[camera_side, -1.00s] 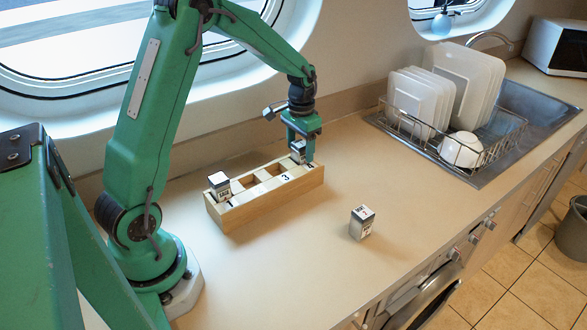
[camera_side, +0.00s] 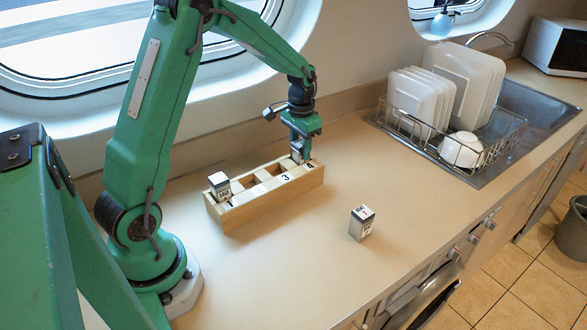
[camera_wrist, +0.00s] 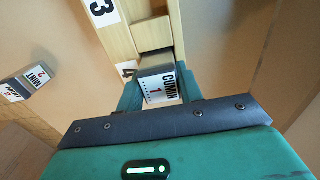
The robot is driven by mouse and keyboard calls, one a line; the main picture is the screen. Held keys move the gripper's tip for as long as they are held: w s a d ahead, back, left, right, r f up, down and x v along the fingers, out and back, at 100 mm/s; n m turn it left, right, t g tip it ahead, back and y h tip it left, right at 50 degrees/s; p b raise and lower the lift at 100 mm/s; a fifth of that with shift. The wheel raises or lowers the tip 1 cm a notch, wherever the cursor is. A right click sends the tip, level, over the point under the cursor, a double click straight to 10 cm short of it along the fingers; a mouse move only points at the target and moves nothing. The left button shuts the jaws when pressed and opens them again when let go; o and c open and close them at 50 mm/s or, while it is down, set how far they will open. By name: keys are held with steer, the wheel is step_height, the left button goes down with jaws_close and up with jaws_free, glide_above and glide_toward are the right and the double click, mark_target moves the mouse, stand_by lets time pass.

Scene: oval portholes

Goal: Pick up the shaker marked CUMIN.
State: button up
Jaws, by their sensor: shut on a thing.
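The CUMIN shaker (camera_wrist: 160,88), with a white label and a grey side, sits between my gripper's fingers in the wrist view. My gripper (camera_side: 301,156) is shut on it, one finger on each side, at the right end of the wooden rack (camera_side: 235,212). In the side view only a small part of the shaker (camera_side: 296,156) shows beside the fingers. It is at the compartment marked 4. Its lower part is hidden, so I cannot tell whether it touches the rack floor.
A shaker marked MINT (camera_wrist: 25,82) stands alone on the counter in front of the rack, also in the side view (camera_side: 361,223). Another shaker (camera_side: 220,186) stands in the rack's left end. A dish rack (camera_side: 450,145) is at the right.

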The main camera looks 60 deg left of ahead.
mark_target(301, 143)
steer(key=shift+r, duration=0.85)
step_height(301, 143, up, 2)
steer(key=shift+r, duration=0.25)
steer(key=s+d+r, duration=0.2)
steer(key=d+r, duration=0.4)
steer(key=d, duration=0.5)
steer(key=shift+s+d+r, duration=0.2)
steer(key=shift+s+r, duration=0.2)
steer(key=shift+d, duration=0.1)
